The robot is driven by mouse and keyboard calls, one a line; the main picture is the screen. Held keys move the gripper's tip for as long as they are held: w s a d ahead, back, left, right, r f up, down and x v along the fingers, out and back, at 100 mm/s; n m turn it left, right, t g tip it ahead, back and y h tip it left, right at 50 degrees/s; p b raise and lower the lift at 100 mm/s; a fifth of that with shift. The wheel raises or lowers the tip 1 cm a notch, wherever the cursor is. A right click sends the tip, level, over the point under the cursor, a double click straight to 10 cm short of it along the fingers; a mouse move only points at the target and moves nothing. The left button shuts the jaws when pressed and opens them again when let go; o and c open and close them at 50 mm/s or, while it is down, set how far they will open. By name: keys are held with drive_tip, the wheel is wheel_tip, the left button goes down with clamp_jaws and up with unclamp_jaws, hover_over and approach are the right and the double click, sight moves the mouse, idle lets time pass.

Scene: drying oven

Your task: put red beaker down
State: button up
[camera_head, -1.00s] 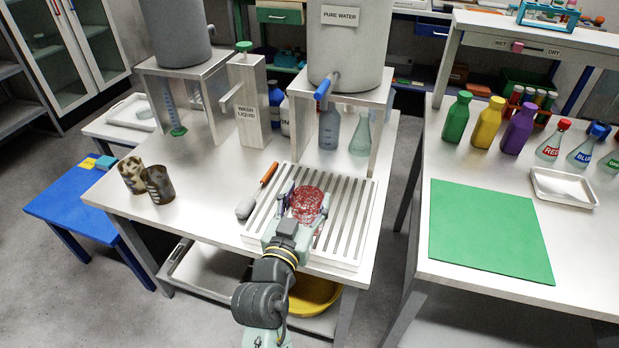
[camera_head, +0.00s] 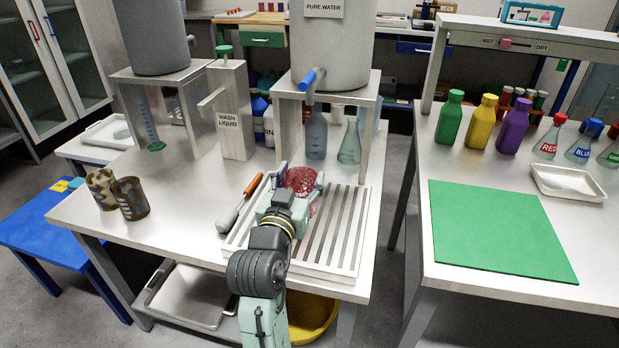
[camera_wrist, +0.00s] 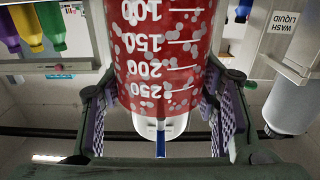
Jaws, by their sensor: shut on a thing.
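The red beaker (camera_head: 299,181) is between the fingers of my gripper (camera_head: 291,188), above the left part of the slatted drain rack (camera_head: 335,240). In the wrist view, the beaker (camera_wrist: 165,60) fills the middle, with white volume marks that read upside down in the picture. The finger pads of my gripper (camera_wrist: 162,112) press on it from both sides. My gripper hides most of the beaker's lower part in the head view, so I cannot tell whether its base touches the rack.
A brush with an orange handle (camera_head: 253,185) lies left of my gripper. Behind stand the wash liquid dispenser (camera_head: 229,125), the pure water tank (camera_head: 327,50) and a clear flask (camera_head: 349,143). Two stained beakers (camera_head: 131,198) stand at the left. The rack's right side is clear.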

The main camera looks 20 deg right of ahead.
drive_tip(key=shift+w+d+f+p, duration=0.4)
drive_tip(key=shift+w+d+f, duration=0.35)
drive_tip(key=shift+w, duration=0.5)
drive_tip(key=shift+w+d+f+p, duration=0.35)
drive_tip(key=shift+w+d+f, duration=0.4)
drive_tip(key=shift+w, duration=0.5)
drive_tip(key=shift+w+d+f+p, duration=0.5)
drive_tip(key=shift+w+d, duration=0.4)
drive_tip(key=shift+w, duration=0.35)
drive_tip(key=shift+f, duration=0.1)
drive_tip(key=shift+f+b, duration=0.15)
drive_tip(key=shift+b, duration=0.15)
drive_tip(key=o, duration=1.2)
